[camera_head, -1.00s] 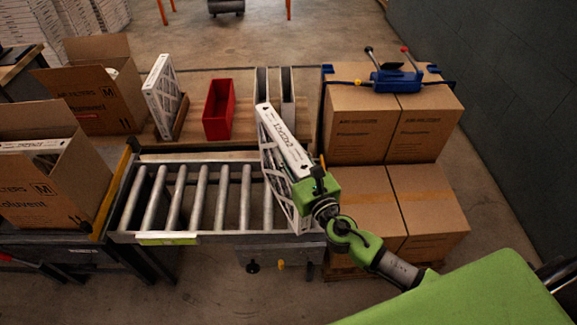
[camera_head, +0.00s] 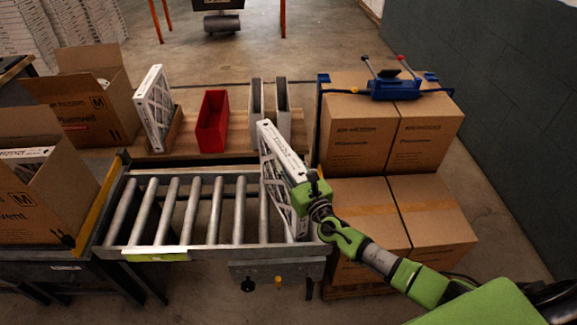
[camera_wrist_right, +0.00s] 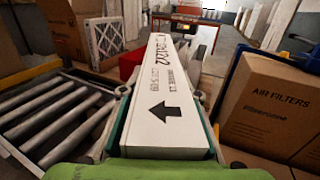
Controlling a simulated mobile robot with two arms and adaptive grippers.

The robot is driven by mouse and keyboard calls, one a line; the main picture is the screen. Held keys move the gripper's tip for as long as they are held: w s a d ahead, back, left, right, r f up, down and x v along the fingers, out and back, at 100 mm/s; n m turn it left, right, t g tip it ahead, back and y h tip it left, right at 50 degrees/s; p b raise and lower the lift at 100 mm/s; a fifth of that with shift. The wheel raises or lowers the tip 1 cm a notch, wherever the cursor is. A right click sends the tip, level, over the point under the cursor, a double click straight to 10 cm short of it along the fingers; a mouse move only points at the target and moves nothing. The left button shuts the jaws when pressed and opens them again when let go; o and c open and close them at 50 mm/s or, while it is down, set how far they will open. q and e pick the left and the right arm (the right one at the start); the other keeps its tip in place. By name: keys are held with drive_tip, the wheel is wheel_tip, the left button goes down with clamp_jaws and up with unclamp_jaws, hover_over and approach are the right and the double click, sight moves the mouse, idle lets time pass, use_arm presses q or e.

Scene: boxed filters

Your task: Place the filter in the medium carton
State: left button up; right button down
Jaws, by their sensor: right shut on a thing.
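A white-framed pleated filter (camera_head: 282,148) stands tilted at the right end of the roller conveyor. My right gripper (camera_head: 305,190) is shut on its near end. In the right wrist view the filter's printed edge (camera_wrist_right: 162,95), with a black arrow, runs away between the fingers of my right gripper (camera_wrist_right: 163,125). Whether its lower edge touches the rollers cannot be told. An open carton marked M (camera_head: 42,205) stands at the left with a filter inside. Another open carton marked M (camera_head: 88,115) stands behind it. My left gripper is not in view.
The roller conveyor (camera_head: 208,210) is otherwise bare. Behind it stand another filter (camera_head: 155,110), a red bin (camera_head: 213,122) and upright dark panels (camera_head: 282,105). Closed cartons (camera_head: 360,140) are stacked at the right, with a blue tool (camera_head: 395,88) on top.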

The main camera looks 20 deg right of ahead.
drive_tip(key=shift+f, duration=0.1)
drive_tip(key=c, duration=1.5)
unclamp_jaws()
